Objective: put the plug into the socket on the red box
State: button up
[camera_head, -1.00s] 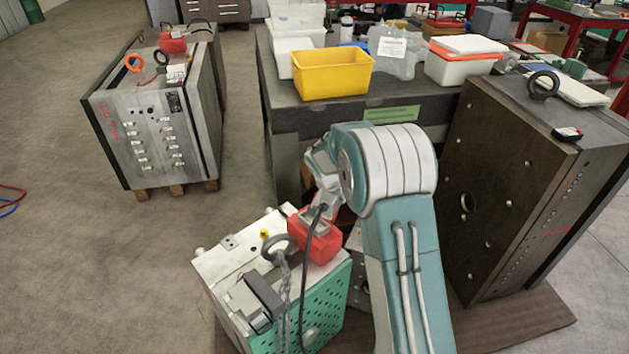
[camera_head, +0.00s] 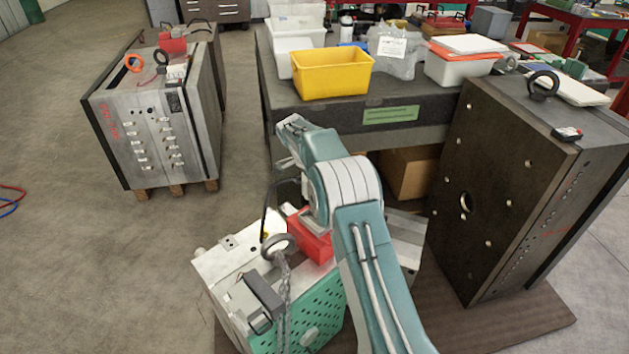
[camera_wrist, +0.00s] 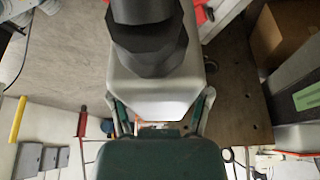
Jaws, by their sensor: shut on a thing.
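The red box (camera_head: 316,240) sits on top of the pale mould base with the green perforated side, partly hidden behind my arm. The socket on it cannot be made out. My gripper shows in the wrist view (camera_wrist: 160,112) with a teal linkage on each side, and is shut on the plug. The plug itself cannot be picked out clearly. Its black cable (camera_head: 267,205) rises from beside the lifting ring, bends right and goes out of sight behind my arm, above the red box. My arm hides the grip in the head view.
A steel lifting ring with a chain (camera_head: 278,245) stands just left of the red box. A yellow bin (camera_head: 332,74) is on the table behind. A tall dark mould block (camera_head: 500,185) stands at right. Floor at left is open.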

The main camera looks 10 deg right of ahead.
jog(key=m, duration=0.1)
jog(key=m+g, duration=0.1)
jog(key=m, duration=0.1)
jog(key=a+r+m+y, duration=0.1)
jog(key=m, duration=0.1)
jog(key=shift+w+g, duration=0.2)
jog(key=shift+g, duration=0.2)
jog(key=m, duration=0.3)
jog(key=a+r+m+g+y, duration=0.1)
jog(key=shift+s+m, duration=0.3)
jog(key=shift+f, duration=5.45)
jog(key=shift+f, duration=1.55)
jog(key=o, duration=1.4)
